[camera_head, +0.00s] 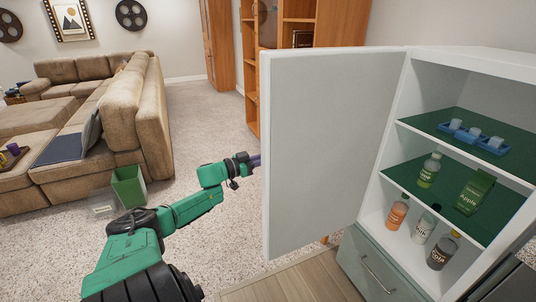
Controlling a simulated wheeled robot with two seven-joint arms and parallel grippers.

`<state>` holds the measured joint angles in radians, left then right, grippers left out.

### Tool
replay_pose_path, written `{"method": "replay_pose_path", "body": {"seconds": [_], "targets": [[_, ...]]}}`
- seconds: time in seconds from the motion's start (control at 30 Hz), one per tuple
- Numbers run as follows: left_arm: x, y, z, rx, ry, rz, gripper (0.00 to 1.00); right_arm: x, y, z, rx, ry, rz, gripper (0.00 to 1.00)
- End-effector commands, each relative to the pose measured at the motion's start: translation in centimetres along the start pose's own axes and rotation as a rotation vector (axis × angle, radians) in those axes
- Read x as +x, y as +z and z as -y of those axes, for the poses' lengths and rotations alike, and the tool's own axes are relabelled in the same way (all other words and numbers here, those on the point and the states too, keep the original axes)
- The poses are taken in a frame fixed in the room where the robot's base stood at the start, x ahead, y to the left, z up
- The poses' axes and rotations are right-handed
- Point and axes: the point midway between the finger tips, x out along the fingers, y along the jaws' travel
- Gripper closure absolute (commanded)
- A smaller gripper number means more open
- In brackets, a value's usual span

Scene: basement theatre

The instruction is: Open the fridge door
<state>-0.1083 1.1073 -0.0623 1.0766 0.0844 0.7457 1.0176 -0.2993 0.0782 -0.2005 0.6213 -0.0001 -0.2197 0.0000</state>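The white fridge (440,75) stands on the right. Its door (335,140) is swung wide open to the left, and the shelves inside show. My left arm reaches in from the bottom left. My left gripper (255,160) is at the door's free left edge, on its far side. The door hides its fingertips, so I cannot tell whether they touch the door or whether they are open or shut. My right gripper is not in view.
Shelves hold a blue tray (494,146) with white items, a green bottle (430,170), a juice carton (475,192) and several lower bottles. A drawer (372,265) lies below. A green bin (129,187) and brown sofa (135,110) stand left; carpet (215,120) between is clear.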

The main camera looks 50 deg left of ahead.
Motion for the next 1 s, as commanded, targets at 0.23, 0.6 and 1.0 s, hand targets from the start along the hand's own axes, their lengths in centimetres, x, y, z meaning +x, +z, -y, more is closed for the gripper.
{"method": "replay_pose_path", "body": {"seconds": [0.23, 0.6, 1.0], "targets": [[0.1, 0.4, -0.1, -0.002, 0.0, 0.007, 1.0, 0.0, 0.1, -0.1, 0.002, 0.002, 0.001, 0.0], [0.1, 0.3, -0.1, -0.001, 0.001, 0.006, 0.7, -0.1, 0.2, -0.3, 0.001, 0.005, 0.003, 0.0], [-0.9, 0.1, -0.1, -0.003, 0.0, 0.005, 0.7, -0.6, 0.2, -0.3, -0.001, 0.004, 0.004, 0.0]]}}
